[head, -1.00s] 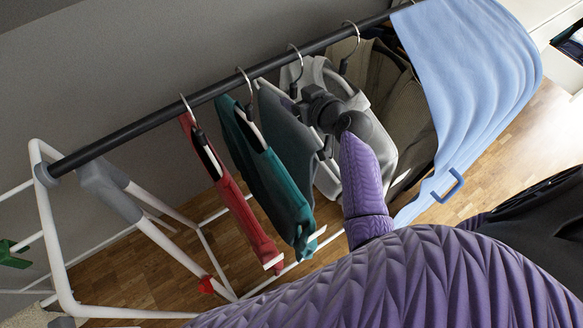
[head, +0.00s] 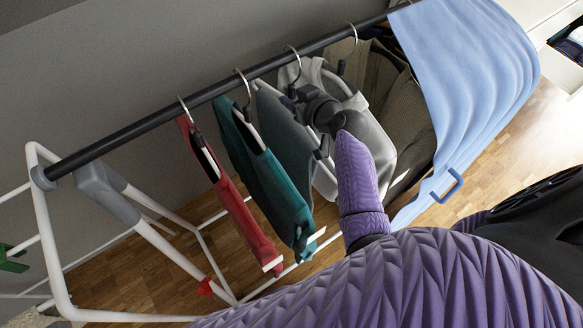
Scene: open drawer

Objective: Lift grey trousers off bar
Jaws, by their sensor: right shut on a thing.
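The slate-grey trousers (head: 284,122) hang folded over a hanger, between the teal trousers (head: 262,165) and a lighter grey garment (head: 378,150). A metal hook (head: 290,49) at the dark bar (head: 215,91) stands above them. My right gripper (head: 311,108), at the end of the purple sleeve, is at the upper right side of the grey trousers, just below the bar. It is shut on them, though its fingertips are largely hidden and I cannot tell whether it grips cloth or hanger. My left gripper is not in view.
Red trousers (head: 228,192) hang left of the teal ones. A light blue cloth (head: 468,70) drapes over the bar's right end, close to my arm. A white rack frame (head: 45,220) stands at left. The bar is clear left of the red trousers.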

